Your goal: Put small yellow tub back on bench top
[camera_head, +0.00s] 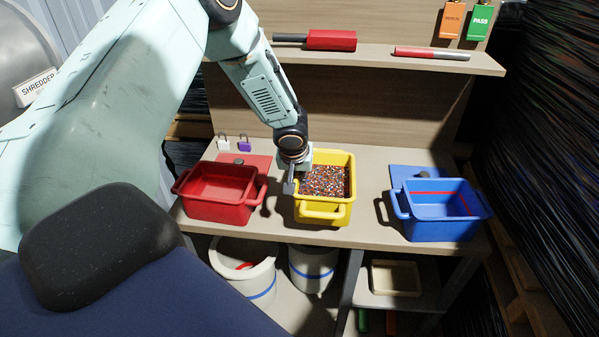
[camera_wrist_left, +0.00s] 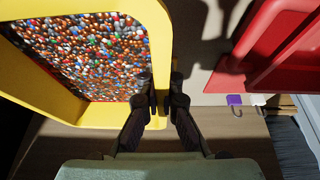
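The small yellow tub (camera_head: 325,212) is full of multicoloured granules (camera_head: 326,181). It is upright at the middle of the bench top (camera_head: 372,229), between a red and a blue tub. I cannot tell whether its base touches the bench. My left gripper (camera_head: 291,187) points down at the tub's left side. In the left wrist view, its two fingers (camera_wrist_left: 165,92) sit on either side of the yellow tub's wall (camera_wrist_left: 159,50), one inside and one outside, closed against it. My right gripper is not in view.
The red tub (camera_head: 219,192) stands close on the left, the blue tub (camera_head: 440,212) to the right with a bare gap between. Two small padlocks (camera_head: 244,144) lie behind. A shelf (camera_head: 374,59) with red tools runs above. White bins (camera_head: 247,274) stand below.

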